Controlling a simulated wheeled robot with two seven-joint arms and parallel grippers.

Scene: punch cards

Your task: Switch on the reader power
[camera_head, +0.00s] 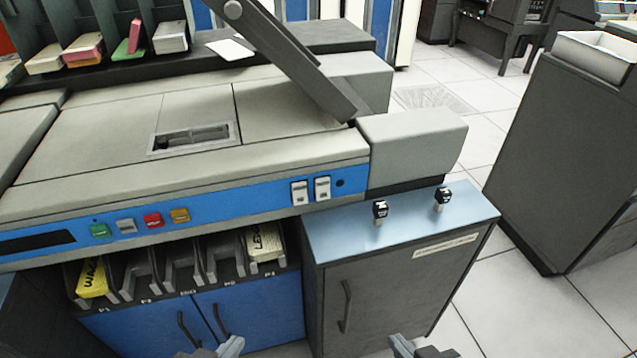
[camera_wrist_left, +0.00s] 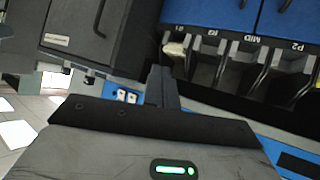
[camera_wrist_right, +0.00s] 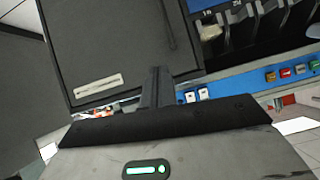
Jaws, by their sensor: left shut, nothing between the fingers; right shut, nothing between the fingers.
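Two white rocker switches, a left one (camera_head: 299,192) and a right one (camera_head: 322,188), sit on the machine's blue front panel (camera_head: 262,199). Their labels are too small to read, so I cannot tell which is reader power. The pair also shows in the left wrist view (camera_wrist_left: 126,96) and the right wrist view (camera_wrist_right: 197,96). My left gripper (camera_head: 228,347) is at the bottom edge of the head view, before the blue cabinet doors. My right gripper (camera_head: 405,345) is at the bottom edge, farther right. Both are shut and empty, apart from the switches.
Green (camera_head: 100,230), grey (camera_head: 126,225), red (camera_head: 153,220) and orange (camera_head: 180,215) buttons line the panel. Black-topped knobs (camera_head: 380,211) stand on the side cabinet (camera_head: 330,232). Card pockets (camera_head: 180,265) lie below the panel. A dark cabinet (camera_head: 560,160) stands right.

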